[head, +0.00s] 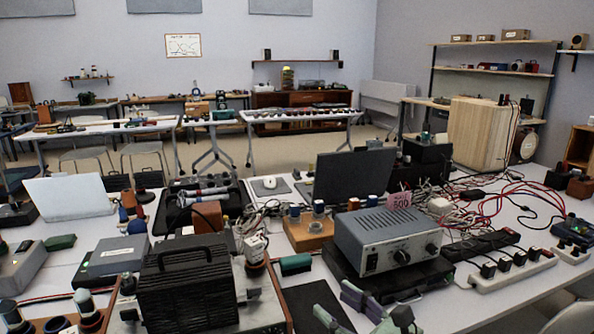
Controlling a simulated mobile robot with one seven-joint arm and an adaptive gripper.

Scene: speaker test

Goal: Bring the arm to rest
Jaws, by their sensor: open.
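My gripper (338,302) shows at the bottom edge of the head view, right of centre, as grey-green parts with dark joints. It is open, and I see nothing between its fingers. It appears over the near part of the white table (440,312), in front of the grey amplifier box (385,238). The lower part of the gripper is cut off by the picture edge. Most of my arm is out of view.
A black ribbed box (188,285) stands left of my gripper. Power strips (512,268) and tangled red and black cables (490,195) lie to the right. A dark laptop (350,177) and a wooden speaker cabinet (482,135) stand farther back. Little of the table is clear.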

